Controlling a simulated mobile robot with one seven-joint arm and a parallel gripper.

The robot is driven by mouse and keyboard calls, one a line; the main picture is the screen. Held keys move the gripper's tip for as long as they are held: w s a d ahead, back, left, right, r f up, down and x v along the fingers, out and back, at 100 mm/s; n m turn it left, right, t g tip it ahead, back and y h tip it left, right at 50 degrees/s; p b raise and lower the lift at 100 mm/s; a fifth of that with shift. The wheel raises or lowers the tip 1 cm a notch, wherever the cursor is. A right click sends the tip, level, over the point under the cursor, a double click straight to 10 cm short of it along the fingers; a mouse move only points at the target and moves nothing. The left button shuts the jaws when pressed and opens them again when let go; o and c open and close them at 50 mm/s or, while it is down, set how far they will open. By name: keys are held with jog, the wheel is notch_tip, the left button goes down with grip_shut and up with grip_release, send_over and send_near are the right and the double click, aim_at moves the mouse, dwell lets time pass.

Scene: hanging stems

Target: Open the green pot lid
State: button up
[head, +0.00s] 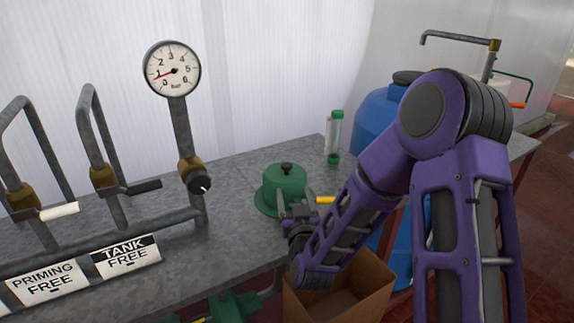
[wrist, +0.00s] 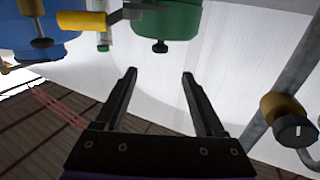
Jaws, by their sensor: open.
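The green pot lid (head: 284,186) sits on the grey bench as a round green dome with a wide flange and a small black knob (head: 287,166) on top. I cannot tell where lid and pot part. My gripper (head: 296,200) is in front of the lid's near right side, hiding part of its flange. In the wrist view, the green body (wrist: 168,22) is at the top edge with its black knob (wrist: 160,46) pointing down. My gripper (wrist: 160,75) has its two fingers apart with nothing between them. The knob appears beyond the fingertips, roughly centred between them.
A yellow handle (head: 325,200) lies right of the lid. A clear tube with green caps (head: 334,137) stands behind it, near a blue barrel (head: 375,125). Grey pipes with valves (head: 195,178) and a gauge (head: 172,70) stand left. An open cardboard box (head: 340,298) is below the bench edge.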

aim_at(288, 169)
jog(key=w+a, duration=0.1)
jog(key=w, duration=0.3)
jog(key=w+a, duration=0.1)
jog(key=w, duration=0.4)
jog(key=w+a, duration=0.1)
jog(key=w, duration=0.4)
jog(key=shift+w+p, duration=0.1)
jog(key=shift+p, duration=0.3)
jog(key=shift+c, duration=0.3)
grip_shut()
jog(key=shift+d, duration=0.1)
